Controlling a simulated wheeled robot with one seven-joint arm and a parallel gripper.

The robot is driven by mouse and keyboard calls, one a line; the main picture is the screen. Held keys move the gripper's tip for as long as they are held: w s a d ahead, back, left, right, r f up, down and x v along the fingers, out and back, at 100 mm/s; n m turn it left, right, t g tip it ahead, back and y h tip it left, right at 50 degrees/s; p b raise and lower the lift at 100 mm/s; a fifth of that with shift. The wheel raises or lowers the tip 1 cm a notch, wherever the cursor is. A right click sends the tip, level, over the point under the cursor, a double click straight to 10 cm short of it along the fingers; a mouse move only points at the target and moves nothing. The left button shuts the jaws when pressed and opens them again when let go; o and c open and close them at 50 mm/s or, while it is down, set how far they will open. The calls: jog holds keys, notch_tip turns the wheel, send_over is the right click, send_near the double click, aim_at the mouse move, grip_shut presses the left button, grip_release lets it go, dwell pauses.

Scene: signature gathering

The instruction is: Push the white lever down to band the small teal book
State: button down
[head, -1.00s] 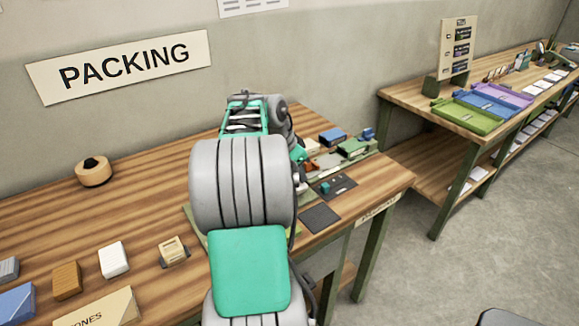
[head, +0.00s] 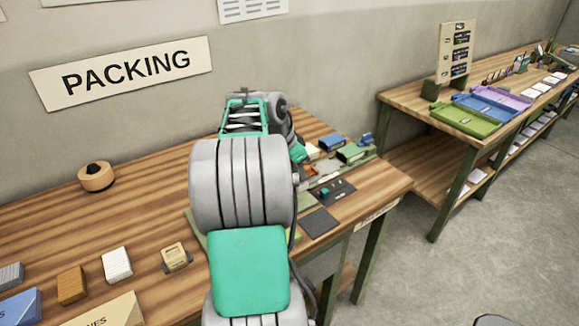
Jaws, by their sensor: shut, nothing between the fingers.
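My arm fills the middle of the head view and reaches over the packing table (head: 130,215). Its thick grey link hides much of the work spot behind it, and my gripper's fingertips do not show. A small teal item (head: 324,190) sits on a dark mat (head: 343,192) right of my arm; it is too small to tell whether it is the teal book. A small whitish piece (head: 312,152) shows beside the arm's far end, but I cannot tell whether it is the white lever.
A blue block (head: 332,143) and a green block (head: 351,152) stand at the table's back right. A tape roll (head: 96,177), a tan block (head: 175,257) and a white block (head: 117,264) lie left. A second table (head: 408,98) with trays stands right, beyond open floor.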

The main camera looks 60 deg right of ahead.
jog(key=shift+r+p, duration=2.15)
jog(key=shift+r, duration=0.9)
jog(key=shift+f, duration=0.1)
jog(key=w+a+r+n+t, duration=0.1)
jog(key=w+a+n, duration=0.35)
jog(key=a, duration=0.35)
jog(key=w+a+n+t, duration=0.25)
jog(key=w+a, duration=0.25)
jog(key=a, duration=0.3)
jog(key=w+a+r+n, duration=0.1)
jog(key=w+a+n, duration=0.35)
jog(key=a, duration=0.25)
jog(key=s+a+f+n+t+y, duration=0.1)
jog(key=a+n, duration=0.5)
jog(key=a, duration=0.7)
jog(key=s+a+f+n+t+y, duration=0.1)
jog(key=s+a+f+n+y, duration=0.2)
jog(key=a, duration=1)
jog(key=f+n, duration=0.1)
jog(key=n, duration=0.2)
jog(key=shift+s, duration=0.2)
jog(key=shift+d, duration=0.1)
